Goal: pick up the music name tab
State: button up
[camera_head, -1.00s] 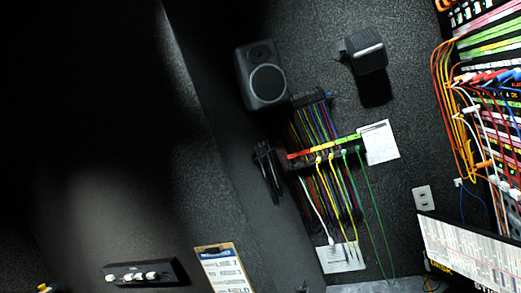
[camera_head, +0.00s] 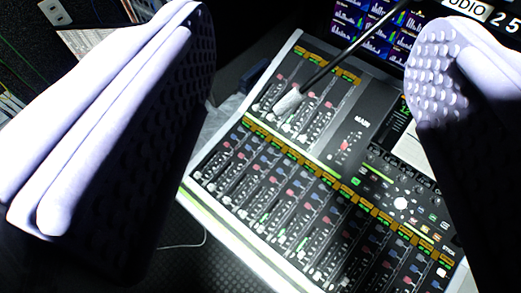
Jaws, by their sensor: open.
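My gripper (camera_head: 312,68) is open, with its two pale, studded fingers large at the left and right of the picture. Nothing is between the fingertips. Beyond them lies a mixing console (camera_head: 192,187) with a white edge. Rows of small orange-yellow label strips (camera_head: 300,160) run across its dark fader banks. The lettering on these strips is too small to read, so I cannot tell which, if any, is the music name tab. The fingers hide parts of the console's right side.
A screen with bar displays (camera_head: 372,38) and an "AUDIO 25" sign (camera_head: 480,12) stand behind. A wall outlet (camera_head: 55,12) and green cables show at upper left. Dark floor shows at lower left.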

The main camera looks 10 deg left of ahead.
aim_at(251, 236)
jog(key=k+j, duration=0.25)
jog(key=k, duration=0.25)
jog(key=k+j+z, duration=0.15)
jog(key=k+j, duration=0.15)
jog(key=k, duration=0.15)
jog(key=i+j+z, duration=0.2)
jog(key=i+z, duration=0.25)
jog(key=i+j+z, duration=0.25)
jog(key=z, duration=0.25)
jog(key=i+j+z, duration=0.2)
jog(key=j+z, duration=0.25)
